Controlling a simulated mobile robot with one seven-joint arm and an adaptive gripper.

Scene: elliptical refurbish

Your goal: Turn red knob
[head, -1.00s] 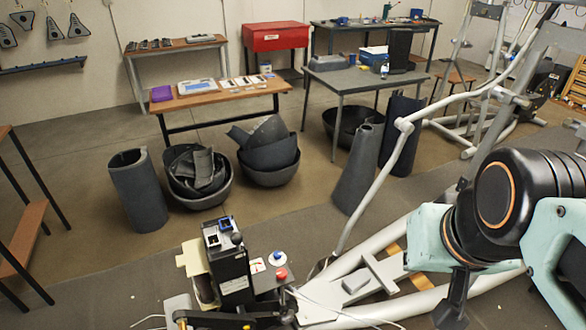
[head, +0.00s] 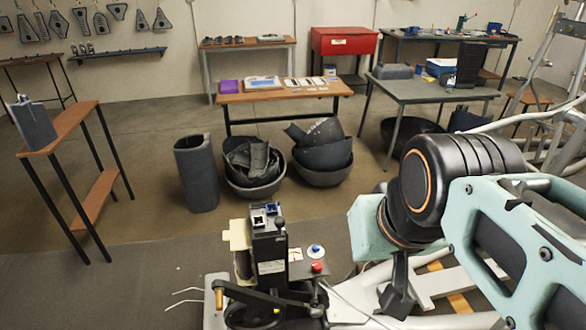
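The red knob (head: 318,266) sits on the small grey panel (head: 302,270) beside a black upright box (head: 269,248), low in the head view. A blue knob with a white base (head: 315,250) is just behind it. My arm reaches in from the right. A dark end piece (head: 398,290), apparently my gripper, hangs below the pale green link, right of the red knob and apart from it in the picture. Its fingers cannot be made out, so I cannot tell whether it is open or shut.
White frame tubes (head: 445,285) run right of the panel, and a black lever (head: 255,297) lies in front of the box. Bins of dark shells (head: 252,166) and a wooden-top table (head: 290,94) stand behind. Floor on the left (head: 150,235) is clear.

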